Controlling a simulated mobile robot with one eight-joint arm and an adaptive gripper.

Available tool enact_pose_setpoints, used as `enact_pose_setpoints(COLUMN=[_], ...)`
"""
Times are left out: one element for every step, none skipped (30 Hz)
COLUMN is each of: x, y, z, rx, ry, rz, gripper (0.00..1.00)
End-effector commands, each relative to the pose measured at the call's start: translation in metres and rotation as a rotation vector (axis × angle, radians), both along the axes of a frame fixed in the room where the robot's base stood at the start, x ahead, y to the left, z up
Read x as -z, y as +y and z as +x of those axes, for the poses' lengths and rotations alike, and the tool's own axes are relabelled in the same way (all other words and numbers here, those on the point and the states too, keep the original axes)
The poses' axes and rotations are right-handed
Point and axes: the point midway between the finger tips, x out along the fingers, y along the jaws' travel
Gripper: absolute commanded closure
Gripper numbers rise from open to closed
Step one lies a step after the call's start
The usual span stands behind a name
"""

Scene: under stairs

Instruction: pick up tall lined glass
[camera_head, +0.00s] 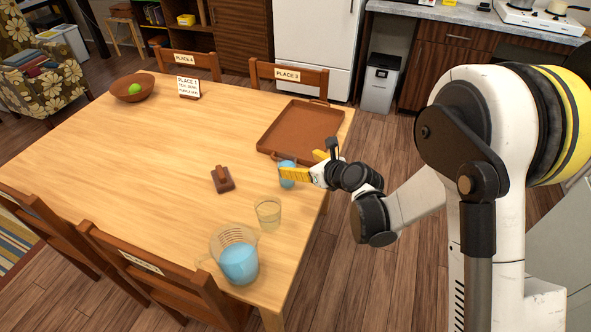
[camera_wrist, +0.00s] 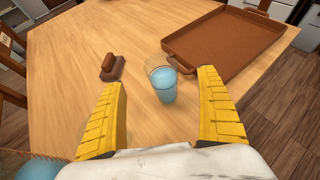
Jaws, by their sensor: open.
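A clear glass of blue liquid (camera_head: 287,182) stands upright on the table near its right edge, and it also shows in the wrist view (camera_wrist: 164,88). It looks like the tall glass, but I cannot make out lines on it. My gripper (camera_head: 300,165) is open, with its yellow fingers pointing at this glass. In the wrist view the glass appears between the two fingertips (camera_wrist: 163,79), with a gap on each side. In the head view the near finger overlaps the glass's upper part. I cannot tell how far the fingers reach around it.
A brown tray (camera_head: 302,126) lies just behind the glass. A shorter glass (camera_head: 268,214) and a pitcher of blue liquid (camera_head: 238,262) stand toward the front. A brown block with a handle (camera_head: 222,181) lies to the left. A bowl (camera_head: 132,90) and a sign (camera_head: 188,87) are farther back.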

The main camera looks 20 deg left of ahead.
Motion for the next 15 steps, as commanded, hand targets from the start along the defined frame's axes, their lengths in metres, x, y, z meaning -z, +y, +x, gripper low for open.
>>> enact_pose_setpoints(x=[0.007,0.010,0.013,0.015,0.016,0.018,0.018,0.019,0.021,0.022,0.024,0.028,0.031,0.034,0.038], y=[0.007,0.011,0.016,0.018,0.021,0.023,0.024,0.026,0.028,0.029,0.032,0.036,0.039,0.042,0.047], z=[0.004,0.007,0.011,0.014,0.016,0.018,0.019,0.020,0.022,0.024,0.026,0.029,0.031,0.034,0.038], rx=[-0.002,-0.001,-0.002,-0.001,0.000,0.000,0.001,0.001,0.001,0.001,0.001,0.001,0.001,0.000,0.001], ry=[0.000,0.001,0.000,0.000,0.000,0.000,0.001,0.001,0.001,0.001,0.001,0.000,0.001,0.000,0.000], rz=[0.001,0.002,0.001,0.000,0.002,0.001,0.002,0.002,0.003,0.003,0.003,0.004,0.004,0.004,0.003], gripper=[0.14,0.14,0.14,0.14,0.14,0.14,0.14,0.14,0.14,0.14,0.14,0.14,0.14,0.14,0.14])
